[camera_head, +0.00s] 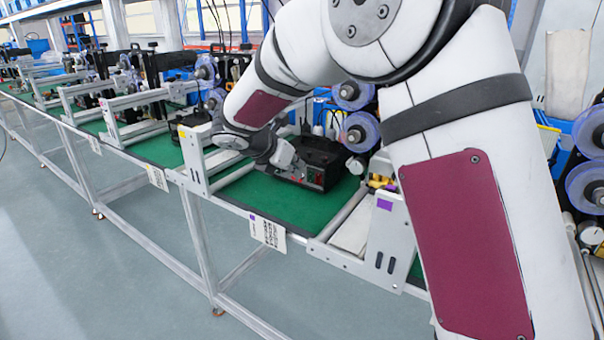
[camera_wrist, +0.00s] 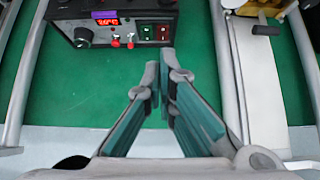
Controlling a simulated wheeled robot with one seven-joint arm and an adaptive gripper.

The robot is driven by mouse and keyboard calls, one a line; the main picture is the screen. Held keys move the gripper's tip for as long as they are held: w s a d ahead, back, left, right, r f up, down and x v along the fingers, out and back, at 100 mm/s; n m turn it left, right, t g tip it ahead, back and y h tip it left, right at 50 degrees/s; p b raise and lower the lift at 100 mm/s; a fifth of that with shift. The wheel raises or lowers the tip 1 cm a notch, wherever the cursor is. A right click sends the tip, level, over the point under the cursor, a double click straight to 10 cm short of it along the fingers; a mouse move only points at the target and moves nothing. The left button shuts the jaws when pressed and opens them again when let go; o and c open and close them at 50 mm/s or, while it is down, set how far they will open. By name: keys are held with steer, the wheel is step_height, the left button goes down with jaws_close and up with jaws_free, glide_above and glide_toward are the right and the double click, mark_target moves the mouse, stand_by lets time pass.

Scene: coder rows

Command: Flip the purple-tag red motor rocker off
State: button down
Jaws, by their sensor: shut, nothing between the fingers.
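The black control box (camera_wrist: 110,33) with the purple tag (camera_wrist: 103,15) stands at the top of the wrist view. Its front has a lit red display, a knob (camera_wrist: 83,37), two red-tipped toggles, a green rocker (camera_wrist: 147,33) and, at the right, the red rocker (camera_wrist: 163,33). My gripper (camera_wrist: 160,66) is shut and empty, its tips just in front of and below the rockers in the picture. Whether they touch the panel, and which way the red rocker is tipped, I cannot tell. In the head view my gripper (camera_head: 290,160) partly covers the box (camera_head: 325,160).
The box stands on a green mat (camera_wrist: 80,95) between metal rails (camera_wrist: 22,75). A second rail (camera_wrist: 228,70) runs close to the right of my gripper. More machine stations line the bench to the left in the head view, and blue-rimmed spools (camera_head: 361,131) stand behind the box.

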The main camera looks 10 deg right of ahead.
steer(key=shift+r+v, duration=0.3)
steer(key=shift+v, duration=1.4)
steer(key=shift+w+d, duration=0.15)
steer(key=shift+d, duration=0.05)
steer(key=s+d+r+m+g+y+p, duration=0.1)
steer(key=s+d+r+m+p, duration=0.2)
steer(key=s+d+r+m, duration=0.5)
steer(key=s+d+r+m+g+y+p, duration=0.1)
steer(key=s+d+r+m+g+p, duration=0.2)
steer(key=s, duration=1)
steer(key=s+a+r+m+y+p, duration=0.1)
steer(key=s+m+y+p, duration=0.1)
steer(key=s+m, duration=0.6)
steer(key=s+a+r+m+t+y+p, duration=0.1)
steer(key=s+m, duration=0.7)
steer(key=s, duration=0.8)
steer(key=r+y+p, duration=0.1)
steer(key=y+p, duration=0.1)
steer(key=p, duration=0.1)
steer(key=shift+s+a, duration=0.2)
steer(key=shift+a, duration=0.05)
